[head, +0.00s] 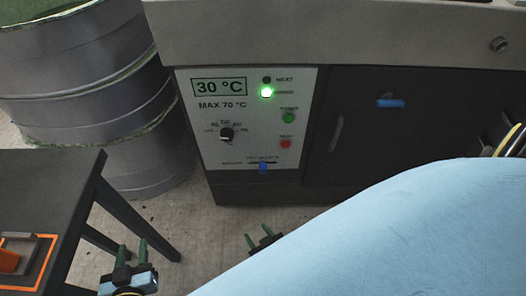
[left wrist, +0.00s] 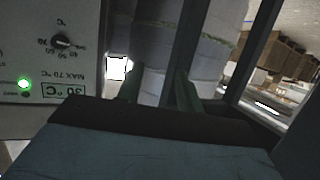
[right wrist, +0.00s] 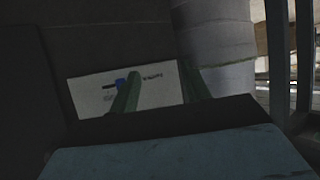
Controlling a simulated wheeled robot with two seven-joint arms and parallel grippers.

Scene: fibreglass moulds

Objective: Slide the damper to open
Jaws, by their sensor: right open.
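A small blue slider knob (head: 262,167) sits on a slot near the bottom of the white control panel (head: 222,140); its label is too small to read. It also shows in the right wrist view (right wrist: 121,84), just left of the left finger's tip. My right gripper (right wrist: 160,80) is open and empty in front of this panel; contact with the knob cannot be told. In the head view it shows (head: 263,236) low and mostly hidden. My left gripper (head: 132,250) is open and empty, low at the left, away from the panel.
A blue handle (head: 390,103) is on the dark cabinet front (head: 370,135). A black table (head: 45,185) with an orange-edged item stands at left. Grey drums (head: 95,95) stand behind it. The panel's green lamp (head: 266,92) is lit.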

